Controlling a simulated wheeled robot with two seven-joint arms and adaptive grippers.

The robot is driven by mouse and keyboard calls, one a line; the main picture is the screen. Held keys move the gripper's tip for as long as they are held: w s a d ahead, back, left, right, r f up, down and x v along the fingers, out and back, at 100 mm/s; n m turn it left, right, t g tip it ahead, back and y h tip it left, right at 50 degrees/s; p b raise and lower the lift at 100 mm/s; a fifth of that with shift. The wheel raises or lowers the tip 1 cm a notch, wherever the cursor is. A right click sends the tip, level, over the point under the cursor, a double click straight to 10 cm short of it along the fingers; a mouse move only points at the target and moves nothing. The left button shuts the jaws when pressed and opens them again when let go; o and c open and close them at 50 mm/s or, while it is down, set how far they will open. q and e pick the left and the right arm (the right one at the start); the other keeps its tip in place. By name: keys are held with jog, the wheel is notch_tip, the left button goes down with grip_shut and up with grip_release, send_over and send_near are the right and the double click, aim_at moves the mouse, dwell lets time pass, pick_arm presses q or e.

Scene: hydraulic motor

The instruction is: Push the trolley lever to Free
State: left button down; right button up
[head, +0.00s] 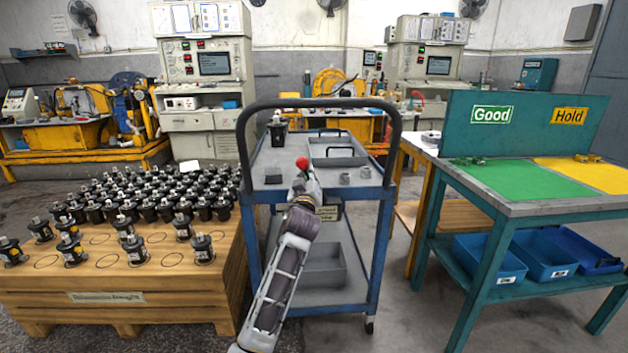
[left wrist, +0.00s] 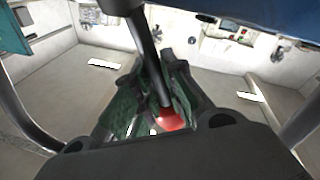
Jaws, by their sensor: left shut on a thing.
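The blue trolley (head: 371,195) stands in the middle of the head view. Its lever is a dark rod (left wrist: 146,60) with a red knob (head: 302,163). In the left wrist view the red knob (left wrist: 170,121) sits between the fingers of my left gripper (head: 304,181). The gripper is shut on the knob, at the near edge of the trolley top. A small label plate (head: 328,213) is on the trolley's near edge, partly hidden by my gripper; I cannot read which lever position it marks. My right gripper is not in view.
A wooden pallet (head: 120,313) with several black motors is close on the left. A teal bench (head: 474,262) with Good (head: 490,114) and Hold (head: 569,116) areas stands at the right. The trolley carries a grey tray (head: 338,153) and small parts. Its dark handle (head: 318,102) arches above.

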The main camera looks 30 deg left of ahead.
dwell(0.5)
pick_arm(q)
jog(key=c, duration=1.5)
grip_release()
jog(key=shift+a, duration=0.15)
jog(key=shift+o, duration=0.2)
jog(key=v, duration=0.7)
jog(key=shift+s, duration=0.25)
jog(key=shift+f, duration=0.2)
